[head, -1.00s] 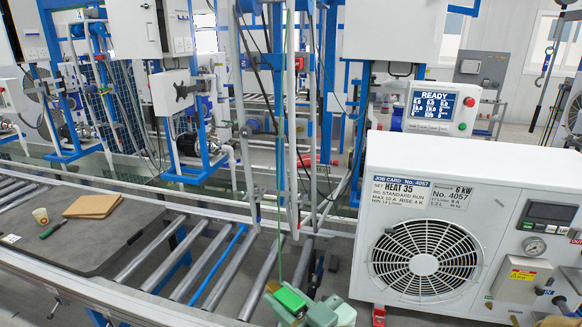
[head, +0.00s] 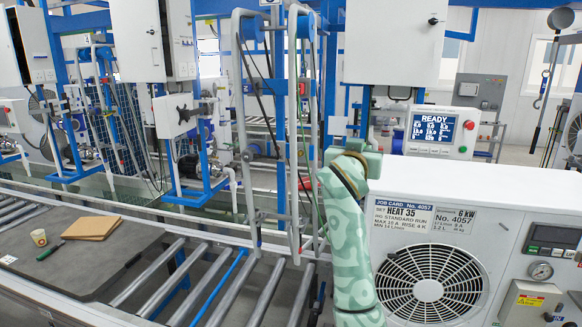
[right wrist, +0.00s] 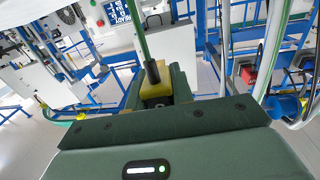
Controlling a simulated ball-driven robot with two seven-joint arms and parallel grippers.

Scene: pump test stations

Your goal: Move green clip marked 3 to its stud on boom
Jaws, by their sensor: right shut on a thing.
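My right gripper (right wrist: 155,92) is shut on the dark stem (right wrist: 151,72) of the green clip, seen in the right wrist view. A green cable (right wrist: 142,32) rises from the stem. Yellow pads show beside it; the clip's body is mostly hidden between the jaws, and no number is readable. In the head view my right arm stands raised in front of the white heat unit, and its gripper is hidden. The boom's grey tube frame (head: 238,120) hangs left of the arm. I cannot make out the stud. My left gripper is out of view.
The white heat unit (head: 470,210) fills the right side. A READY screen (head: 433,128) stands behind the unit.

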